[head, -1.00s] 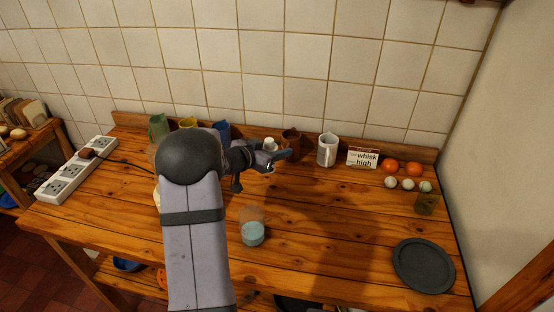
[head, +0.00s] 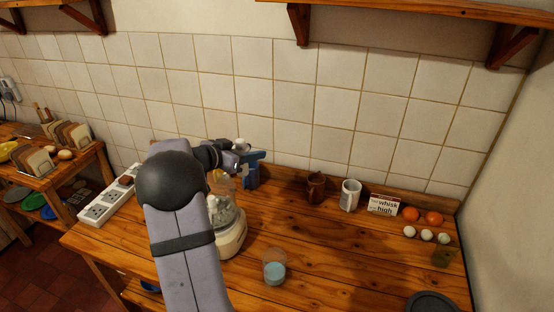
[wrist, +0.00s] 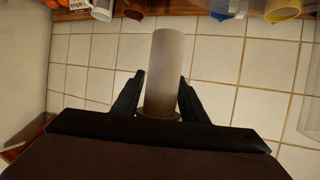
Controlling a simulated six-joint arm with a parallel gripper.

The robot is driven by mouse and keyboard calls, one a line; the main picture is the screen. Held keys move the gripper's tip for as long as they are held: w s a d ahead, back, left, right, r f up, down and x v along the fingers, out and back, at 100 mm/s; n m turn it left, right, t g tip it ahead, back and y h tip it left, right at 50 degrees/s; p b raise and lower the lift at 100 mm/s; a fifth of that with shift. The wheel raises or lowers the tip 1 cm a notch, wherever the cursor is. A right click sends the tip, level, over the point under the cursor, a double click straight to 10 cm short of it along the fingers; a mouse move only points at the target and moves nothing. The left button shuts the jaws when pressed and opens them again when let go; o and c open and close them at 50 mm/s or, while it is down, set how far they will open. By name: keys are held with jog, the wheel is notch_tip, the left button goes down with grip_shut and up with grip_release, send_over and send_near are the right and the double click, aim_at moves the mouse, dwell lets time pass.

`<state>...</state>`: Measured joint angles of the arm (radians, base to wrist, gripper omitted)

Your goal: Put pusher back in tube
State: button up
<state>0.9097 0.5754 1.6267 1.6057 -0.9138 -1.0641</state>
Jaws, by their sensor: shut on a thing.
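The pusher (wrist: 168,70) is a translucent pale cylinder with a wider rim, seen in the wrist view between the two fingers. My gripper (wrist: 160,92) is shut on it. In the head view my gripper (head: 245,160) is raised near the back wall, with a white end of the pusher (head: 240,144) just showing above it. The food processor (head: 232,236) has a cream base and clear bowl and stands below and left of the gripper, partly behind my arm. Its tube is largely hidden by my arm and gripper. A clear edge (wrist: 309,118) shows at the right of the wrist view; I cannot tell what it belongs to.
A blue container (head: 250,178) stands close behind the gripper. A brown jug (head: 315,187), white mug (head: 350,195) and box (head: 383,205) line the back. A glass of blue liquid (head: 275,268) stands in front. A power strip (head: 107,200) lies left. The middle right counter is clear.

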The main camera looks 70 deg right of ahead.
jog(key=w+a+r+n+t+p, duration=0.2)
jog(key=w+a+r, duration=0.1)
jog(key=w, duration=0.3)
jog(key=w+a+r+n+t+p, duration=0.1)
jog(key=w+a+r+t+p, duration=0.1)
jog(key=w+r, duration=0.4)
jog(key=shift+w+a+n+h+p, duration=0.3)
jog(key=shift+a+n+h+p, duration=0.1)
jog(key=shift+a+p, duration=0.4)
jog(key=shift+r+p, duration=0.1)
jog(key=shift+p, duration=0.3)
jog(key=shift+f, duration=0.55)
jog(key=shift+f+b, duration=0.85)
jog(key=shift+f, duration=0.35)
jog(key=shift+f, duration=0.35)
jog(key=shift+f+b, duration=0.35)
jog(key=shift+f, duration=0.05)
